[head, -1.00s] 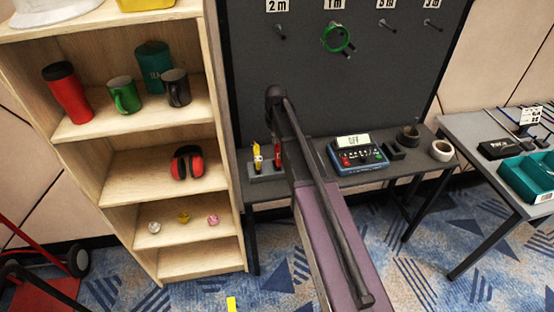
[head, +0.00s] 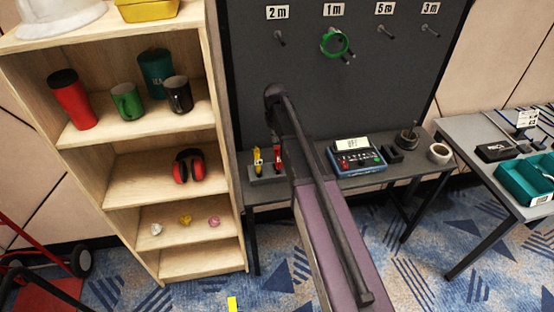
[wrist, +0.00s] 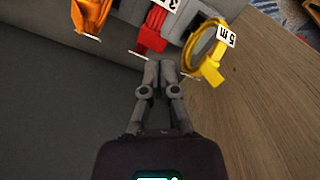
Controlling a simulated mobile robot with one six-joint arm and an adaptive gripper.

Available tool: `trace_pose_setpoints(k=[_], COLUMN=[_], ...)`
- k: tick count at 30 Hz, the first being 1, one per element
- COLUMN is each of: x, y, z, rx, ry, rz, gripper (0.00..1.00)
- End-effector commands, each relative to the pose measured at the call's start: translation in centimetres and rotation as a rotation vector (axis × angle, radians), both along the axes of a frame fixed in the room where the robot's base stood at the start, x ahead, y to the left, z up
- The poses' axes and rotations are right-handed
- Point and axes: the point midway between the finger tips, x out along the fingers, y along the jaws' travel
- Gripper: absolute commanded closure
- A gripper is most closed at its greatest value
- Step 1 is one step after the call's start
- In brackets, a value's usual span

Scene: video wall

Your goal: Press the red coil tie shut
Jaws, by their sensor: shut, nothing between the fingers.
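The red coil (wrist: 157,19) sits between an orange coil (wrist: 90,14) and a yellow coil (wrist: 208,58) in the wrist view. A red block-like part (wrist: 152,41), likely its tie, is at its near end; I cannot tell whether it is open or shut. My gripper (wrist: 160,64) is shut and empty, its fingertips just below the red part in the picture; contact is unclear. In the head view the red coil (head: 278,157) and yellow coil (head: 257,159) stand small on the bench, and my arm hides my fingertips.
The coils sit in a grey holder (head: 267,179) on the bench, close beside the wooden shelf unit (head: 226,130). A green coil (head: 335,43) hangs on the board's 1 m peg.

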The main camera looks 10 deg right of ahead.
Motion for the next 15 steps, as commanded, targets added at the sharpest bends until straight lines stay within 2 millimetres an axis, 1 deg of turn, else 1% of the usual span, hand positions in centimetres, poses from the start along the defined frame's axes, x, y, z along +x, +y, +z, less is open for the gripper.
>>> trace_pose_setpoints(k=[1,15], x=[0.0,0.0], y=[0.0,0.0], z=[0.6,3.0], rx=[0.0,0.0], ry=[0.0,0.0], rz=[0.0,0.0], gripper=[1.0,1.0])
